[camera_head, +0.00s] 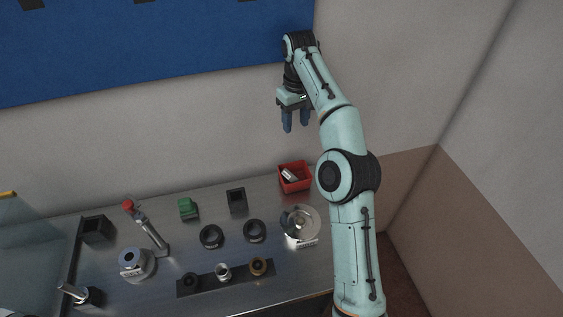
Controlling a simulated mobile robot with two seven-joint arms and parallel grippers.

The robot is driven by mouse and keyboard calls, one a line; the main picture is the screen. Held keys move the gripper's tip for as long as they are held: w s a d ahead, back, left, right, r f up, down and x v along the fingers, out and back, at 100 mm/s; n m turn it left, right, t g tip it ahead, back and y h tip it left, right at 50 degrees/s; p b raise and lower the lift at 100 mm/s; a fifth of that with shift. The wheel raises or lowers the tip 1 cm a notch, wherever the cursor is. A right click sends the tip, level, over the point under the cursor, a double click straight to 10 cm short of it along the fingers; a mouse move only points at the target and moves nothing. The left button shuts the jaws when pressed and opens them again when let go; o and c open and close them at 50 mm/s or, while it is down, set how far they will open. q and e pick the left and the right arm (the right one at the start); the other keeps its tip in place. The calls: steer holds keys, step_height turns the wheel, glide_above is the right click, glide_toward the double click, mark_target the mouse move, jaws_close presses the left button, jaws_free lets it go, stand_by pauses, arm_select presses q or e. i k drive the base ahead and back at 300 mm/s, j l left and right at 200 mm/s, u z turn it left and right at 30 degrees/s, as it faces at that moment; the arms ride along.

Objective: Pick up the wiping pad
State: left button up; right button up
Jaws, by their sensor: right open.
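A small green block-like thing (188,208) lies on the metal bench, left of a black box. It may be the wiping pad, but it is too small to tell for sure. A red tray (302,185) at the back right of the bench holds a small white and grey item (289,175). My right gripper (295,124) hangs above the bench's back edge in front of the wall, blue fingers pointing down. It is open and empty, well above the red tray and apart from it. My left gripper is not in view.
On the metal bench (222,295) stand an upright lever with a red knob (129,204), a round grey device (136,262), black rings (211,237), a black strip with fittings (187,288) and a round metal dish (301,222). A clear panel (35,250) is at left.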

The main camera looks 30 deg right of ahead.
mark_target(188, 209)
steer(key=k, duration=1.5)
